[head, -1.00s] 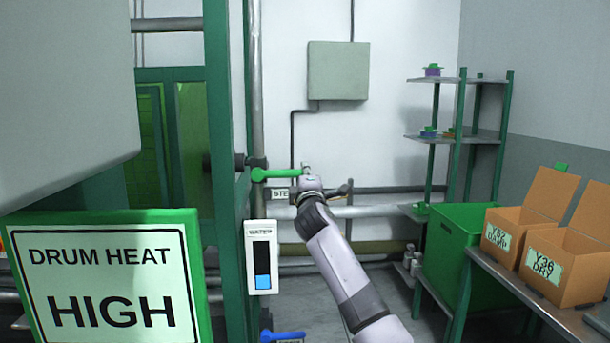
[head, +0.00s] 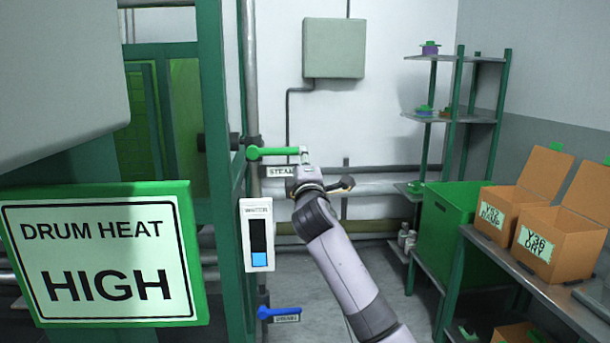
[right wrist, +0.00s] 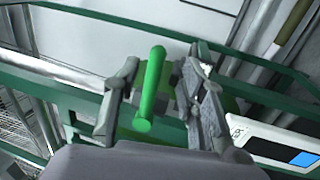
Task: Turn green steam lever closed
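The green steam lever (head: 278,152) points level to the right from its valve on the green frame, beside a "STEAM" label. In the right wrist view the green lever (right wrist: 151,85) runs between the two fingers of my right gripper (right wrist: 160,95). The fingers are spread, with a visible gap on each side of the lever. In the head view my right gripper (head: 304,158) is at the lever's free right end, its fingers mostly hidden behind the wrist. My left gripper is not in view.
A water gauge (head: 257,235) and a blue lever (head: 280,313) sit below the steam lever. A "DRUM HEAT HIGH" sign (head: 100,255) fills the lower left. A green bin (head: 455,230), a shelf rack (head: 455,118) and cardboard boxes (head: 555,240) stand at right.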

